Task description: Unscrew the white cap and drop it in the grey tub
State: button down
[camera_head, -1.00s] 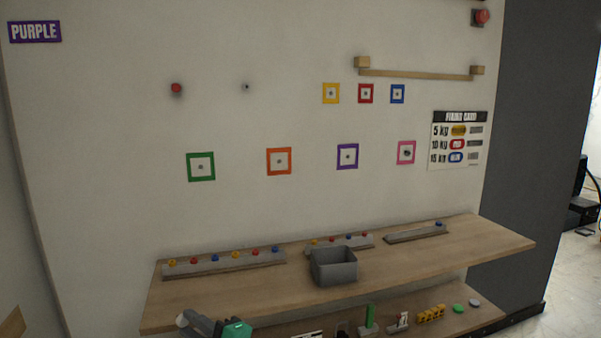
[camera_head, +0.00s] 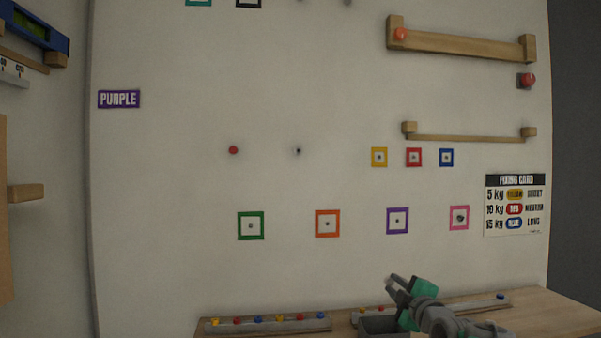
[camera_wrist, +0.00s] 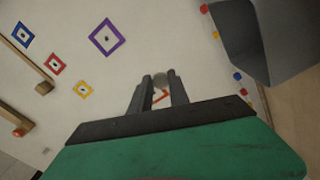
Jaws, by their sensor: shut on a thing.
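My gripper (camera_head: 392,281) is raised in front of the wall, just above the grey tub (camera_head: 372,324). In the wrist view my gripper's fingers (camera_wrist: 160,82) are nearly together, shut on a small, pale grey round thing (camera_wrist: 161,76) at their tips. It looks like the white cap, but it is small and mostly hidden by the fingers. The grey tub also shows large at the upper right of the wrist view (camera_wrist: 270,40), beside the fingers. In the head view the tub stands on the wooden shelf, partly hidden by my arm.
The wooden shelf (camera_head: 545,314) carries rails with coloured caps, one on the left (camera_head: 270,326). The wall holds framed studs, such as the purple one (camera_head: 397,221), and a red knob (camera_head: 233,150). A wooden bar (camera_head: 470,138) juts out higher up.

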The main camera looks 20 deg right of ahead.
notch_tip(320, 180, down, 6)
jog(key=shift+d+r+b, duration=0.1)
jog(key=shift+d+b, duration=0.05)
jog(key=shift+b, duration=0.55)
jog(key=c, duration=1.2)
grip_release()
jog(key=shift+o, duration=0.2)
jog(key=shift+s, duration=0.15)
jog(key=b+v, duration=0.1)
jog(key=v, duration=0.6)
jog(key=shift+s, duration=0.3)
